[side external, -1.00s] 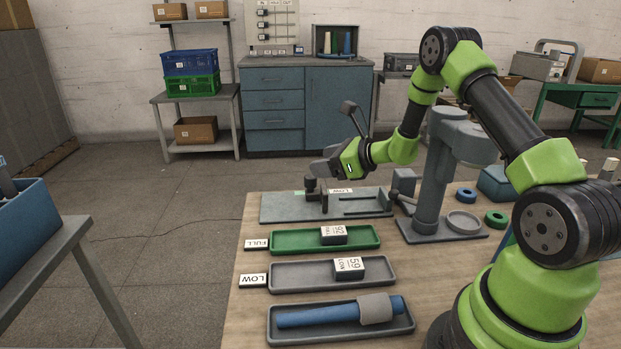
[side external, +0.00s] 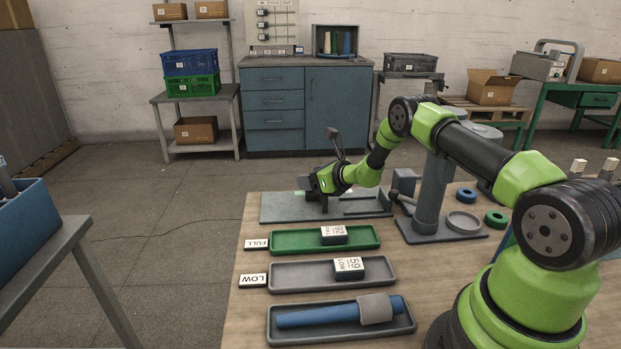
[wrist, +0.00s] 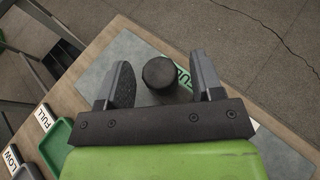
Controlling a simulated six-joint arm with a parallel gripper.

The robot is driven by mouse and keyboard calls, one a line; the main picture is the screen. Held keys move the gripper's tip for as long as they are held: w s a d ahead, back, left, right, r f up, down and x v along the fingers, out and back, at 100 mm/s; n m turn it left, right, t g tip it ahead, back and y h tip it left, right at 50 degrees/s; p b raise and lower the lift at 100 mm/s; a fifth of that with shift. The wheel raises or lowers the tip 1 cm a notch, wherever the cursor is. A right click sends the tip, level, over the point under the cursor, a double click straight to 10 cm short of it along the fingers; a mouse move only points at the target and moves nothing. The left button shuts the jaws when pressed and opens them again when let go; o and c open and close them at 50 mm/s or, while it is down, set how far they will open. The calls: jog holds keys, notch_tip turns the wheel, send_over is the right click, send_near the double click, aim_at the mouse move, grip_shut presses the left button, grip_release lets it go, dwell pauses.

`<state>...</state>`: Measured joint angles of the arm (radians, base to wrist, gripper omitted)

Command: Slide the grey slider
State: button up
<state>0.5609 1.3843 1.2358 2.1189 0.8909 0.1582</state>
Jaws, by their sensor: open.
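The slider's dark grey round knob (wrist: 159,72) shows in the wrist view between my two fingers, with the fingers spread to either side of it. My gripper (wrist: 164,82) is open, and a gap shows on both sides of the knob. In the side external view my gripper (side external: 311,192) is low over the grey slotted plate (side external: 280,207) and hides most of the knob. A dark post (side external: 324,206) shows just below it. A slot (side external: 360,199) runs along the plate to the right of it. A green label, partly hidden, lies beside the knob in the wrist view.
A green tray (side external: 290,249) and a grey tray (side external: 300,287), each holding a labelled block, lie in front of the plate. A nearer tray holds a blue rod with a grey sleeve. A grey column stand (side external: 430,190) rises right of the plate.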

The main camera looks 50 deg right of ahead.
jog(key=shift+w+f, duration=0.2)
jog(key=shift+w, duration=0.2)
jog(key=shift+c, duration=0.3)
grip_shut()
jog(key=w+a, duration=0.5)
jog(key=shift+w+a, duration=0.25)
jog(key=shift+o, duration=0.3)
grip_release()
